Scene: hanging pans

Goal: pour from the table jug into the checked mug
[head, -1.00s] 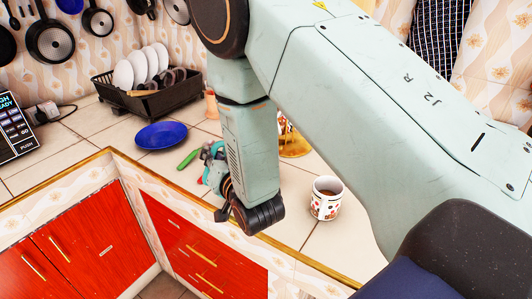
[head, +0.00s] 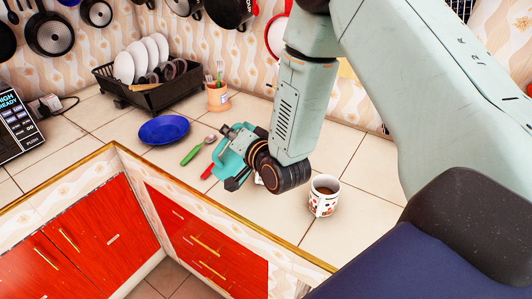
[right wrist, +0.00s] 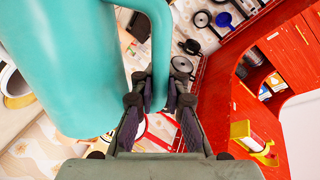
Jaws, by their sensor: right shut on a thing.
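The mug (head: 324,205) stands upright on the counter right of my right gripper in the head view. It is white with red and dark patches and holds a brown drink. My right gripper (head: 240,150) is by the teal jug (head: 228,165), which is partly hidden behind it. In the right wrist view the jug (right wrist: 75,60) fills the left side, and my right gripper (right wrist: 160,110) is shut on its handle (right wrist: 161,45). The jug is apart from the mug. Its mouth, contents and exact tilt cannot be told. My left gripper is not in view.
A blue plate (head: 165,130), a green-handled utensil (head: 190,156) and a cup of cutlery (head: 218,98) are left of the jug. A black dish rack (head: 150,90) stands behind. Pans hang on the wall. The counter's front edge runs close below the jug. Tiles around the mug are clear.

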